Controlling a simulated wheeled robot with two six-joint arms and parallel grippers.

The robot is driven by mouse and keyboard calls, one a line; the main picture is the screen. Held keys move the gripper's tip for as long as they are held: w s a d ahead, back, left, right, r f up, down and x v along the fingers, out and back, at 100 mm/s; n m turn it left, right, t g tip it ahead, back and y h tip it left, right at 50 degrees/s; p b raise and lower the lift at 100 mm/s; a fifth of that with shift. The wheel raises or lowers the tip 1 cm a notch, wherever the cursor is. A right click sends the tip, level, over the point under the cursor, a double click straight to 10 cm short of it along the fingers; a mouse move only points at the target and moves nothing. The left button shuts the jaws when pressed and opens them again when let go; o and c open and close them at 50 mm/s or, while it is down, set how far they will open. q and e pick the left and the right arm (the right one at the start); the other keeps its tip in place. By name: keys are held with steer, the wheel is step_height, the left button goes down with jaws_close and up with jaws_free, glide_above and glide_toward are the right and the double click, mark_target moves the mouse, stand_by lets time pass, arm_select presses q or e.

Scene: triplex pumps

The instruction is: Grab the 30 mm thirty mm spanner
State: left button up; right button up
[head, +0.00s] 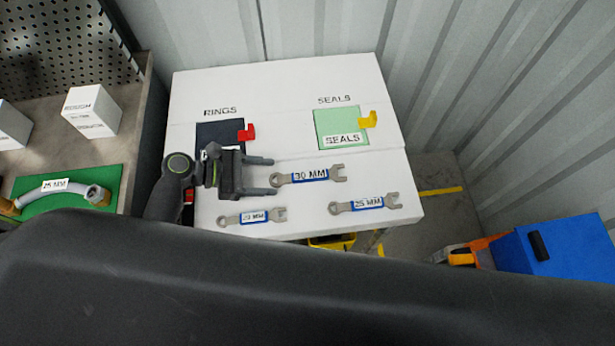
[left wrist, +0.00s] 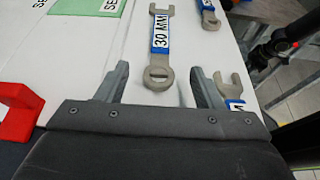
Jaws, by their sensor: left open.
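The 30 mm spanner (head: 310,176) is grey with a blue and white label reading 30 MM and lies flat on the white table. My left gripper (head: 262,175) is open and empty at the left, ring end of this spanner. In the left wrist view, the ring end of the 30 mm spanner (left wrist: 160,48) lies just ahead of and between the open fingers of the left gripper (left wrist: 160,85). I cannot tell how high the fingers are above the table. My right gripper is not in view.
Two more labelled spanners lie nearer the front edge: a smaller one (head: 252,217) at left and a 25 mm one (head: 365,204) at right. Behind are a dark RINGS square (head: 215,135) with a red piece (head: 246,133) and a green SEALS square (head: 340,125) with a yellow piece (head: 368,120).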

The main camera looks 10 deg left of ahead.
mark_target(287, 178)
arm_select(q)
steer(key=b+x, duration=0.2)
steer(key=x, duration=0.1)
steer(key=shift+f, duration=0.25)
steer(key=shift+w+d, duration=0.1)
steer(key=shift+d, duration=0.15)
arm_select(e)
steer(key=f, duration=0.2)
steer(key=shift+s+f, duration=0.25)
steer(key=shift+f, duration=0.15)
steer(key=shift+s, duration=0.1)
arm_select(q)
steer(key=c, duration=1.1)
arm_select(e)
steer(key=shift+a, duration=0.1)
